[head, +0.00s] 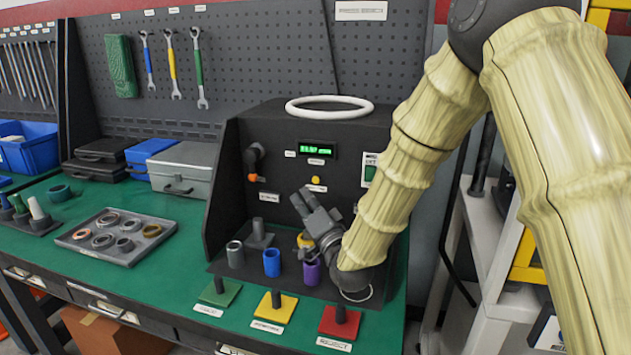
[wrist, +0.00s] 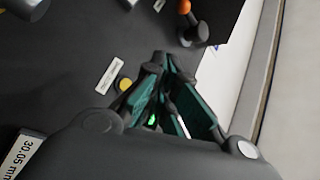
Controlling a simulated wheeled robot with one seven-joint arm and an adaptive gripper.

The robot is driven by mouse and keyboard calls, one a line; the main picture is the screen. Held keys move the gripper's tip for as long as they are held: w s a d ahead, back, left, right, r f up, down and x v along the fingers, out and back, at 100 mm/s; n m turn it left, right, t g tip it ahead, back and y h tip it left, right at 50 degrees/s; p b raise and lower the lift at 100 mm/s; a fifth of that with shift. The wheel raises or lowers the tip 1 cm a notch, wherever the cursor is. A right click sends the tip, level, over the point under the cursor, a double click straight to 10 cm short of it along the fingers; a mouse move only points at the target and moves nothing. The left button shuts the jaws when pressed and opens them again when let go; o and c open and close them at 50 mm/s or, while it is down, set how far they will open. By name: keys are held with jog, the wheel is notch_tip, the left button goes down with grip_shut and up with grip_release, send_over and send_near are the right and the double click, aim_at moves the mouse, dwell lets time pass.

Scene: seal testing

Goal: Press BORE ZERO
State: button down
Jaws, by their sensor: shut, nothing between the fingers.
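A small round yellow button (head: 315,180) sits on the black front panel of the test rig (head: 232,165), below a lit green display (head: 316,149). My gripper (head: 302,197) is shut and empty, pointing at the panel a little below and left of the button. In the wrist view a yellow button (wrist: 124,84) with a white label (wrist: 109,76) is left of the shut fingertips (wrist: 163,62). The fingers look apart from the button. Green glow shows between the fingers.
An orange-tipped knob (head: 254,178) is left on the panel. Grey, blue and purple sleeves (head: 272,262) stand on the rig's base below my gripper. Green, yellow and red peg plates (head: 340,322) are in front. A ring tray (head: 115,236) lies left.

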jog(key=shift+w+d, duration=0.2)
jog(key=shift+w, duration=0.55)
jog(key=shift+w+d, duration=0.25)
jog(key=shift+w, duration=0.5)
jog(key=shift+w+d, duration=0.2)
jog(key=shift+w, duration=0.55)
jog(key=shift+w+d, duration=0.1)
jog(key=shift+w, duration=0.1)
jog(key=shift+w, duration=0.2)
jog(key=shift+w+d, duration=0.15)
jog(key=shift+w, duration=0.2)
dwell(0.6)
dwell(0.3)
jog(key=shift+s+a, duration=0.2)
jog(key=shift+s, duration=0.55)
jog(key=shift+s, duration=0.1)
jog(key=shift+s+a, duration=0.25)
jog(key=shift+s, duration=0.5)
jog(key=shift+s+a, duration=0.3)
jog(key=shift+s, duration=0.5)
jog(key=shift+s+a, duration=0.25)
jog(key=shift+s, duration=0.5)
